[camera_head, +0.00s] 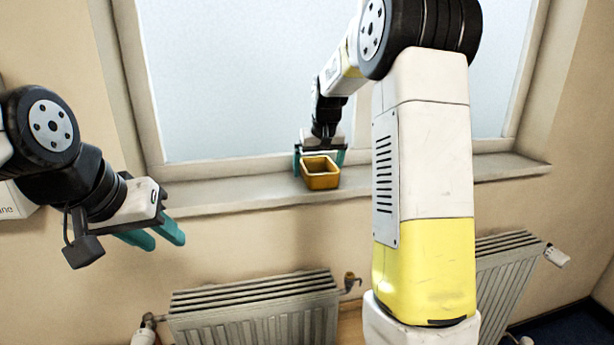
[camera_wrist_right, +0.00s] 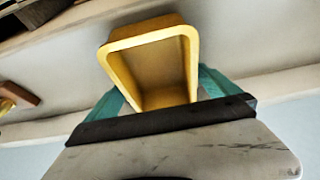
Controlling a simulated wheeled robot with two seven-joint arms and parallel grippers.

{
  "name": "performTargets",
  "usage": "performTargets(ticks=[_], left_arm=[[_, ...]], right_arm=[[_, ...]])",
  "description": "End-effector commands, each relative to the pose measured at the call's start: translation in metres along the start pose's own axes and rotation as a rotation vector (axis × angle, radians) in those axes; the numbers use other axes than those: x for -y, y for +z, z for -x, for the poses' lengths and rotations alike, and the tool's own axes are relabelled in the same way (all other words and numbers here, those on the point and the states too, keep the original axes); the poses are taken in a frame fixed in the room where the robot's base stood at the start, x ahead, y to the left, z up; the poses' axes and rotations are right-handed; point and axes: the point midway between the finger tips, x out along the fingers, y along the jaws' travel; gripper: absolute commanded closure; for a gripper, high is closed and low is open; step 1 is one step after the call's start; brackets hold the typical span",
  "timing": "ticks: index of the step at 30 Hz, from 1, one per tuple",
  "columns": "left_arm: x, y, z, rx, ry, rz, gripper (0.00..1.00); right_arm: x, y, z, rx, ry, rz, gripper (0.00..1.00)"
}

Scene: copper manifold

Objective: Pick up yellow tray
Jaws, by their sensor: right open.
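The yellow tray (camera_head: 320,180) is a small open box on the window sill, near the middle of the head view. It also fills the upper middle of the right wrist view (camera_wrist_right: 118,72), with its hollow inside showing. My right gripper (camera_head: 320,160) reaches down to it, one teal finger on each side of the tray. In the right wrist view the open fingers (camera_wrist_right: 160,90) straddle the tray; whether they touch it I cannot tell. My left gripper (camera_head: 158,236) is at the left, in front of the wall and away from the tray. Its two teal fingers appear apart, with nothing between them.
The window sill (camera_head: 235,192) runs along below the window and is mostly bare. Two radiators, one at the lower middle (camera_head: 255,308) and one at the right (camera_head: 500,275), stand below it. A brownish object (camera_wrist_right: 18,95) shows at the left edge of the right wrist view.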

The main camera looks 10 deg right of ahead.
Motion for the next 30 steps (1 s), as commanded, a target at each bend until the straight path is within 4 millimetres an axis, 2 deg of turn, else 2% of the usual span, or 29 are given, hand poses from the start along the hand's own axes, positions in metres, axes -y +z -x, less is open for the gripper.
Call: performTargets(ticks=[20,23,30], left_arm=[[0.0000,0.0000,0.0000,0.000,0.000,0.000,0.64],[0.0000,0.0000,0.0000,0.000,0.000,0.000,0.64],[0.0000,0.0000,0.0000,0.000,0.000,0.000,0.64]], right_arm=[[0.0001,0.0018,-0.0043,0.000,0.000,0.000,0.00],[0.0001,0.0018,-0.0043,0.000,0.000,0.000,0.16],[0.0001,0.0018,-0.0042,0.000,0.000,0.000,0.63]])
